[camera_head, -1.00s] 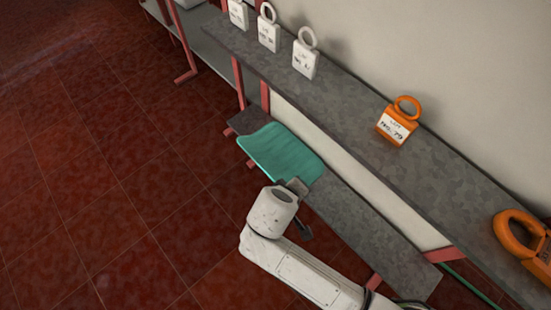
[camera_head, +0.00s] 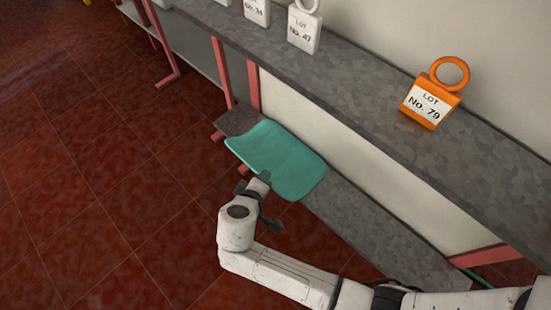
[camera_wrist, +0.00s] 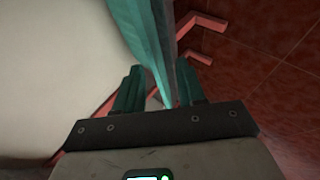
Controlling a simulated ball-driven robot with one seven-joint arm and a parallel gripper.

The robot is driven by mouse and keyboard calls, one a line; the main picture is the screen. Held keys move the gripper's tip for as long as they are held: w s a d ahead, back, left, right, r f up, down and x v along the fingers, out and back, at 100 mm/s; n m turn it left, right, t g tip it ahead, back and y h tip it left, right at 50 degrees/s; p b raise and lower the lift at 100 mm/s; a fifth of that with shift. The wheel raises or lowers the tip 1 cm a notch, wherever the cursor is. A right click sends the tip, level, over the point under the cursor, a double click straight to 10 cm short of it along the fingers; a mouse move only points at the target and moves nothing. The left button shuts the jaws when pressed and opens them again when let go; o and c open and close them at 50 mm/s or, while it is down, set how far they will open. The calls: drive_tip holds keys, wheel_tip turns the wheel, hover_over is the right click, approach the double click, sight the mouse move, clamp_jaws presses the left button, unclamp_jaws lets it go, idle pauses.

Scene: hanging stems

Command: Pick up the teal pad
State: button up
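The teal pad (camera_head: 284,163) lies on the low grey bench, with a slightly wavy surface and its front edge overhanging the bench. My gripper (camera_head: 262,182) is at the pad's front edge, left of its near corner. In the wrist view, the pad (camera_wrist: 152,35) shows nearly edge-on, running down between the two fingers of my gripper (camera_wrist: 160,88). The fingers stand apart, with a small pale gap between the left finger and the pad. Contact with the right finger is hard to tell.
The low bench (camera_head: 375,230) has bare room right of the pad. Above it runs a grey shelf (camera_head: 370,120) with an orange lot tag (camera_head: 428,106) and white lot tags (camera_head: 304,28). Red supports (camera_head: 251,88) stand near the bench's left end. The red tiled floor (camera_head: 100,200) is clear.

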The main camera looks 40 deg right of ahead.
drive_tip(key=b+x, duration=0.2)
drive_tip(key=x, duration=0.3)
drive_tip(key=shift+d, duration=0.25)
drive_tip(key=shift+r, duration=0.1)
drive_tip(key=shift+c, duration=0.4)
clamp_jaws()
